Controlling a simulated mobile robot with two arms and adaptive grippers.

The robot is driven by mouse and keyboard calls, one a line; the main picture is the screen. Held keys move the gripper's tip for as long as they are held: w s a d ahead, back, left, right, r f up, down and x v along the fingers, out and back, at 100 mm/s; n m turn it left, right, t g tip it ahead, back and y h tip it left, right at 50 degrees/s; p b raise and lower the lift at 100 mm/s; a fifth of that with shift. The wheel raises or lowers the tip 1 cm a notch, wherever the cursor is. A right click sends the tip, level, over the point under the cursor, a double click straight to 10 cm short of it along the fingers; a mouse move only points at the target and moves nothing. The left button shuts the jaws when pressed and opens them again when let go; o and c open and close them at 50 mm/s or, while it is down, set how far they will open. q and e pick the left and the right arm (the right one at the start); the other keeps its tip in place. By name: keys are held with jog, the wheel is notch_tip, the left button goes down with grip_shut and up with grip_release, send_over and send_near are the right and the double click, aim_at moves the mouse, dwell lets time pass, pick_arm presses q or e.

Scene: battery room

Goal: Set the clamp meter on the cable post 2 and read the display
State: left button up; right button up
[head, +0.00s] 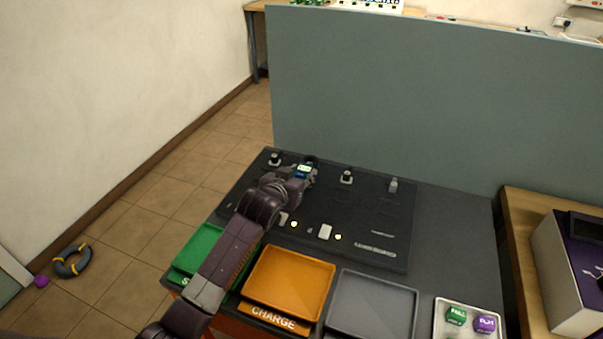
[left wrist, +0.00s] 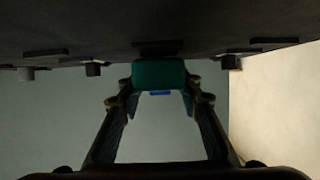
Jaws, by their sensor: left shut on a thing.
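The clamp meter (head: 303,168), a small teal body with a lit pale display, is in my left gripper (head: 300,176) over the back left part of the dark board (head: 350,215). The display is too small to read. In the left wrist view both fingers of the gripper (left wrist: 158,88) are shut on the teal meter body (left wrist: 158,72). Cable posts stand along the board's back edge: one (head: 275,158) left of the meter, and two more (head: 346,176) (head: 393,185) to its right. A dark shape behind the meter is partly hidden; I cannot tell whether the jaw is around a post.
In front of the board lie a green tray (head: 198,247), an orange CHARGE tray (head: 290,282) and a grey tray (head: 372,305). A metal tray (head: 447,333) holds green and purple blocks. A grey panel (head: 420,95) rises behind. The table right of the board (head: 455,235) is clear.

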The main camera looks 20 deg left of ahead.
pick_arm(q)
jog(key=shift+f, duration=0.45)
jog(key=o, duration=1.1)
jog(key=shift+s+r+p, duration=0.25)
jog(key=shift+s+p, duration=0.25)
jog(key=p+v, duration=0.3)
jog(key=shift+s+r, duration=0.15)
jog(key=shift+s, duration=0.05)
jog(key=p+v, duration=0.3)
jog(key=v, duration=0.1)
jog(key=shift+p, duration=0.35)
jog(key=shift+p+v, duration=0.9)
jog(key=shift+v, duration=0.3)
